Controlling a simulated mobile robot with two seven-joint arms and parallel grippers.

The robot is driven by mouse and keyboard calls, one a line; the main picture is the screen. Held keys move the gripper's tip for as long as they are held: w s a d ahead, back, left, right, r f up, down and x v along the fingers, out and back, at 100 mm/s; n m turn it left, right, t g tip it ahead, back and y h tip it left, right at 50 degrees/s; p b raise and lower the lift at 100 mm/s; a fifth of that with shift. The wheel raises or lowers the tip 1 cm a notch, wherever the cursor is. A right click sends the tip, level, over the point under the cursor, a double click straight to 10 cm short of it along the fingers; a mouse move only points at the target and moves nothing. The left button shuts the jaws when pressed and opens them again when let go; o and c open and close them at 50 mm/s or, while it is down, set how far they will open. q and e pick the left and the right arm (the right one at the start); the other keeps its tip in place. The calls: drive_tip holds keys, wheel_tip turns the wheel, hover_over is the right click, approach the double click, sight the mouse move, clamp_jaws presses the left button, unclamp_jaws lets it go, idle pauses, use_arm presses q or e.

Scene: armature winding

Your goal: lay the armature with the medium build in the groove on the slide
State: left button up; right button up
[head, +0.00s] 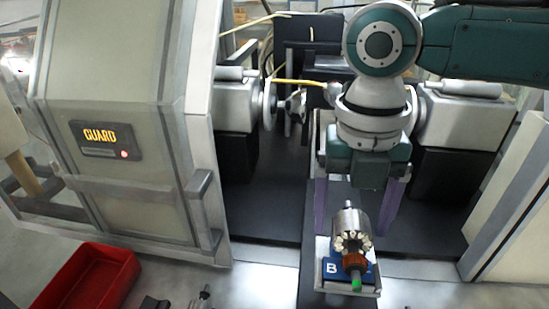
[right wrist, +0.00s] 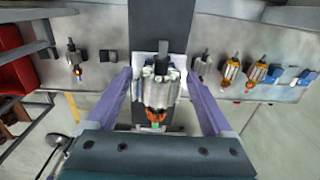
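An armature (head: 350,228) with a grey core, pale windings, a copper-coloured end and a green shaft tip lies lengthwise over the holder on the slide (head: 331,283), which bears a blue plate marked B. It also shows in the right wrist view (right wrist: 158,90). The groove under it is hidden. My right gripper (head: 355,222) is above the slide, its purple fingers apart, one on each side of the armature. The right wrist view shows gaps between the fingers and the armature. My left gripper is not in view.
In the right wrist view, another armature (right wrist: 75,62) lies left of the slide and several lie to the right, such as one orange-wound (right wrist: 231,71). A red bin (head: 85,280) stands at lower left. The guard housing (head: 115,120) rises at left, the winding machine behind.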

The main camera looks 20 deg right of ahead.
drive_tip(key=shift+o, duration=0.5)
drive_tip(key=shift+r, duration=0.3)
drive_tip(key=r+b, duration=0.2)
drive_tip(key=r, duration=0.7)
drive_tip(key=shift+a+r, duration=0.15)
drive_tip(key=shift+a, duration=0.05)
drive_tip(key=shift+w, duration=0.1)
